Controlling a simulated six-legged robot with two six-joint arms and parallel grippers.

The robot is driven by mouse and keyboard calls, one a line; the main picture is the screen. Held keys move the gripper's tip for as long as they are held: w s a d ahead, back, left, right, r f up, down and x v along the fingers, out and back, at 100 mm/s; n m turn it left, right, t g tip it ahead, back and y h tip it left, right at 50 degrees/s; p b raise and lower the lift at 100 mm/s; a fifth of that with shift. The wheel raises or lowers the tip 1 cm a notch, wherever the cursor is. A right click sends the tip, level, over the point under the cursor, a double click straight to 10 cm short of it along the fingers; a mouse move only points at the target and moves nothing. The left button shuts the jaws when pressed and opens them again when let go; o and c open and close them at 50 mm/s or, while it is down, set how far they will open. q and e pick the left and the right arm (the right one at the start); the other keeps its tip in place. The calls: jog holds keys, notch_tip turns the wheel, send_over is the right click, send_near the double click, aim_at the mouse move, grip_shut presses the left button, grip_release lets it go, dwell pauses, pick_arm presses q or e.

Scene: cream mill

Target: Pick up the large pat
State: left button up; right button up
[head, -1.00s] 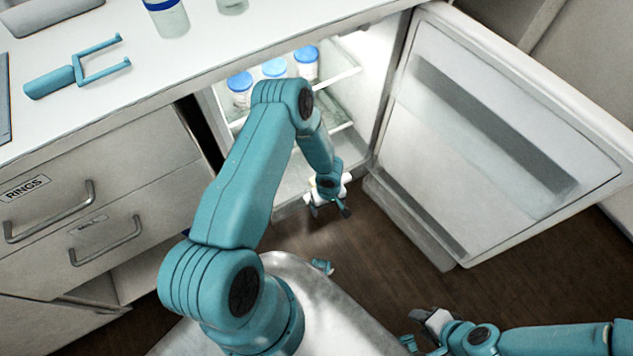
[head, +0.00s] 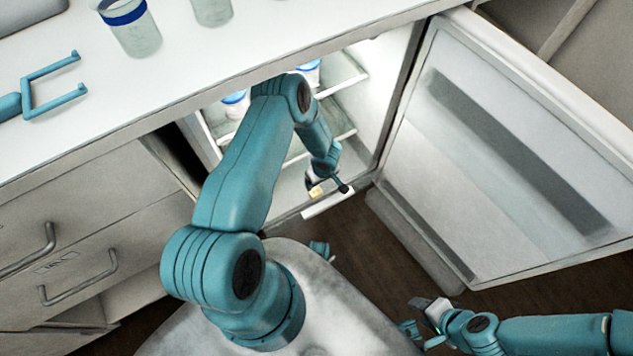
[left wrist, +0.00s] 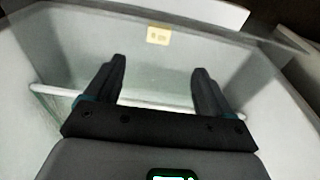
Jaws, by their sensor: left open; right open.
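A small yellow pat (head: 316,192) shows in the head view at the front of the open fridge, beside my left gripper. In the left wrist view a pale yellow pat (left wrist: 158,36) lies on a pale surface, beyond the fingertips and roughly midway between them. I cannot tell its size against any other pat. My left gripper (left wrist: 157,75) is open, with nothing between its fingers; in the head view it (head: 332,188) is at the fridge's lower front, partly hidden by its own wrist. My right gripper (head: 418,312) is open and empty at the lower right, away from the fridge.
The fridge door (head: 500,150) stands wide open on the right. Blue-lidded jars (head: 235,105) stand on a shelf, partly hidden by my left arm. The counter (head: 190,65) above the fridge holds a blue-banded jar (head: 133,28) and a teal forked tool (head: 50,90).

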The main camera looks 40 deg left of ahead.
pick_arm(q)
jog(key=f+b, duration=0.1)
jog(key=f, duration=0.2)
jog(key=a+f+b, duration=0.1)
jog(key=f+b, duration=0.1)
jog(key=f, duration=0.2)
jog(key=a+f+b, duration=0.1)
jog(key=f+b, duration=0.1)
jog(key=f, duration=0.2)
jog(key=shift+w, duration=0.2)
jog(key=f+b, duration=0.3)
jog(key=a+f+b, duration=0.1)
jog(key=f+b, duration=0.1)
jog(key=shift+w+f, duration=0.2)
jog(key=shift+w, duration=0.05)
jog(key=shift+r, duration=0.1)
jog(key=c, duration=1.1)
